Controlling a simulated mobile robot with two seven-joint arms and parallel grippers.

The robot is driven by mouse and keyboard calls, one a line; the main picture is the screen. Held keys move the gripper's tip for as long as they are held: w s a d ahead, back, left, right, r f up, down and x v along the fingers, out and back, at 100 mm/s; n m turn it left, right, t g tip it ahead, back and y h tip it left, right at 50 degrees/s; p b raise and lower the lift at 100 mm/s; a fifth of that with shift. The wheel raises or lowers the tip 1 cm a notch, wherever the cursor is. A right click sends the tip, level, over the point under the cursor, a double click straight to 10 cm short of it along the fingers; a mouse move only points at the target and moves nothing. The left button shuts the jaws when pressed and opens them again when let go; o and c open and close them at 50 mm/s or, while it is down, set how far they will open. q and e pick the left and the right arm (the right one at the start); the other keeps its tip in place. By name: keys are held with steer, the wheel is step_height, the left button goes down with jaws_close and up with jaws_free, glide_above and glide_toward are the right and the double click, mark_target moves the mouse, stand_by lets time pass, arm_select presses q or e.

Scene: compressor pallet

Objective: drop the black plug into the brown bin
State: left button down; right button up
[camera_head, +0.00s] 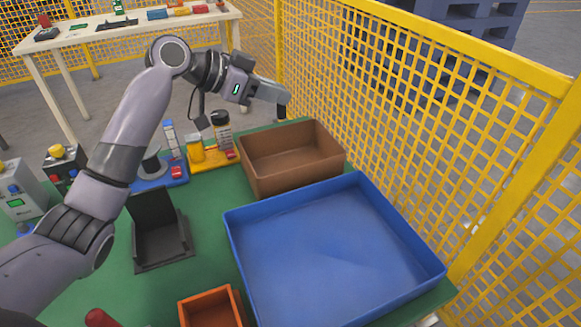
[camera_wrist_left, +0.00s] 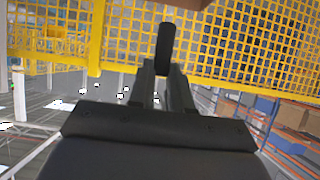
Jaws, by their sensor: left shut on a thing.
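The brown bin (camera_head: 302,177) stands on the green table behind the blue tray, and its visible inside looks empty. My left gripper (camera_head: 282,101) is shut on the black plug (camera_head: 281,112), which hangs from the fingertips by the bin's far rim in the picture. I cannot tell whether the plug is over the bin's opening or just behind it. In the left wrist view the plug (camera_wrist_left: 164,46) sticks out between the two fingers (camera_wrist_left: 163,72). My right gripper is out of view.
A large empty blue tray (camera_head: 330,250) fills the front right. Bottles on a yellow holder (camera_head: 225,158) stand left of the bin. A black stand (camera_head: 162,240) and an orange box (camera_head: 212,308) are nearer. A yellow mesh fence (camera_head: 440,120) runs close along the right.

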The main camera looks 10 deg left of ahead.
arm_select(q)
step_height(320, 180, down, 4)
steer(key=b, duration=0.3)
steer(key=shift+r, duration=0.15)
steer(key=c, duration=1)
jaws_free()
steer(key=v, duration=0.7)
